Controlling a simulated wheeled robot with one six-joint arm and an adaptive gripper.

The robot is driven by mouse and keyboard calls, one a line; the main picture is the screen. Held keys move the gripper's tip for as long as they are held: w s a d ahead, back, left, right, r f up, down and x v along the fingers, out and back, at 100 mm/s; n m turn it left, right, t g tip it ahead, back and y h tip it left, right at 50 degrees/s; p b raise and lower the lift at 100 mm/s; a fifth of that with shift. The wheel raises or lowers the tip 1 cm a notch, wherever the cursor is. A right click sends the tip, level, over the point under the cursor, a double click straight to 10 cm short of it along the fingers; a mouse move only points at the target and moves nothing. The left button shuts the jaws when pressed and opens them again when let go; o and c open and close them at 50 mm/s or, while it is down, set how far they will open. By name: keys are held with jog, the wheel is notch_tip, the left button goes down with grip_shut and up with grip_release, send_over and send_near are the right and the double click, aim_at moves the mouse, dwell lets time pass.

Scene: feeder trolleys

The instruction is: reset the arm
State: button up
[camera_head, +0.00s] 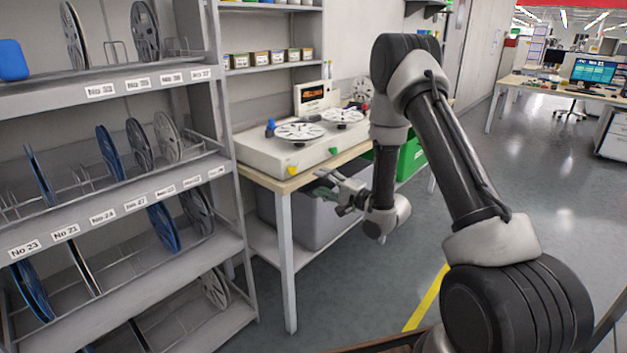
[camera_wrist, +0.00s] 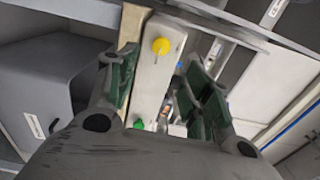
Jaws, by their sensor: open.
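My arm rises from the lower right of the head view and bends down over the floor beside the workbench. My gripper (camera_head: 326,188) is at its end, pointing left towards the bench's front edge. In the wrist view my gripper (camera_wrist: 158,95) shows its two green-padded fingers spread apart, with nothing between them. Beyond the fingers is the cream machine (camera_wrist: 163,75) with a yellow button (camera_wrist: 160,46) and a green button (camera_wrist: 139,124).
The bench machine (camera_head: 270,152) carries two white reels (camera_head: 300,131). A grey bin (camera_head: 310,215) stands under the bench and a green crate (camera_head: 412,158) behind my arm. A shelf rack (camera_head: 120,200) with reels fills the left. Open floor (camera_head: 540,190) lies to the right.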

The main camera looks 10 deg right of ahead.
jog(key=shift+s+d, duration=0.15)
jog(key=s+d+f+n+g+h, duration=0.3)
jog(key=f, duration=0.4)
jog(key=s+d+f+n+g+h, duration=0.2)
jog(key=d+f+g+h, duration=0.1)
jog(key=f, duration=0.5)
jog(key=s+d+r+n+g+h, duration=0.2)
jog(key=s+d+n+g+h, duration=0.15)
jog(key=s+d, duration=0.2)
jog(key=s+d+r+n+g+h, duration=0.1)
jog(key=s+d+r+g, duration=0.1)
jog(key=s+r, duration=0.6)
jog(key=s+d+r+n+g+h, duration=0.1)
jog(key=s+d+r+g, duration=0.2)
jog(key=s+r, duration=0.5)
jog(key=s+a+r+t, duration=0.1)
jog(key=s+r+t, duration=0.1)
jog(key=s+r, duration=0.5)
jog(key=s+a+r+t, duration=0.2)
jog(key=s+r, duration=0.5)
jog(key=r, duration=0.5)
jog(key=shift+y, duration=0.45)
